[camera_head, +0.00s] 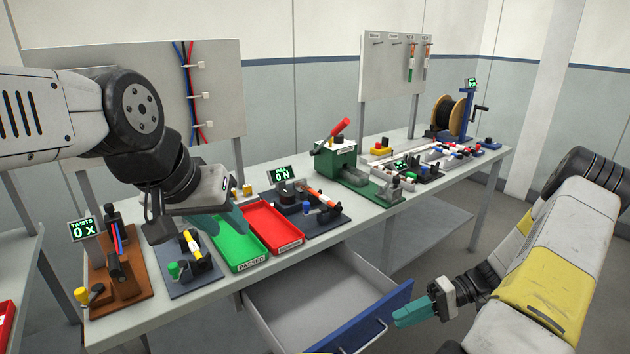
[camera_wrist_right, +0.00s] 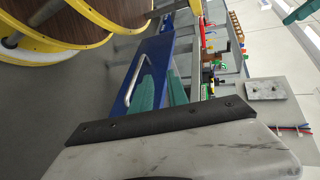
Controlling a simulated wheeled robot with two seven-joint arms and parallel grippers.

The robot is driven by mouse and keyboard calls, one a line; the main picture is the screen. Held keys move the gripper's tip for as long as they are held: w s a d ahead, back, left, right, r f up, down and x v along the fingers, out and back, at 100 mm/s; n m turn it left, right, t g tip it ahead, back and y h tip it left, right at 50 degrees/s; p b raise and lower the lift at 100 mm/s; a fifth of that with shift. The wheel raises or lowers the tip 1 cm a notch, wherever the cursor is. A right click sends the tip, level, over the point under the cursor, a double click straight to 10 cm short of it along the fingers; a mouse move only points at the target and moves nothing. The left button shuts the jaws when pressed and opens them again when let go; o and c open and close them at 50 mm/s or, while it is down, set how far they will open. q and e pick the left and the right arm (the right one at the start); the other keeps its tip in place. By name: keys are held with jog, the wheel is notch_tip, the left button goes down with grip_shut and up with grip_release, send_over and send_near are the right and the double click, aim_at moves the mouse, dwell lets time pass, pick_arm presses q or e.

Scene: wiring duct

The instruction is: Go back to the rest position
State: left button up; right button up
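My left gripper (camera_head: 222,222) hangs over the left part of the workbench. Its teal fingers overlap the green tray in the picture, and my wrist hides part of them, so I cannot tell their gap. My right gripper (camera_head: 405,316) is low, in front of the bench, beside the blue front of the open drawer. In the right wrist view its two teal fingers (camera_wrist_right: 162,88) stand apart, with the drawer front (camera_wrist_right: 148,72) showing between them. Nothing shows held in it. The drawer handle (camera_wrist_right: 128,78) appears left of the fingers, apart from them.
The drawer (camera_head: 310,297) sticks out from the workbench (camera_head: 205,291). On the bench are a green tray (camera_head: 238,246), a red tray (camera_head: 270,226), a green press (camera_head: 335,160), several fixtures and a cable spool (camera_head: 446,114). Grey floor lies clear right of the drawer.

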jog(key=a+r+t+h, duration=0.3)
jog(key=r+h, duration=0.6)
jog(key=r, duration=1.1)
jog(key=s+a+r+t+h, duration=0.1)
jog(key=s+r+t, duration=0.1)
jog(key=r, duration=0.2)
jog(key=s+a+r+m+t, duration=0.1)
jog(key=s+a+r+t, duration=0.1)
jog(key=r, duration=0.3)
jog(key=s+a+r+t+h, duration=0.1)
jog(key=s+a+r+t, duration=0.1)
jog(key=s+r, duration=0.2)
jog(key=shift+s+r+h, duration=0.15)
jog(key=shift+h, duration=0.15)
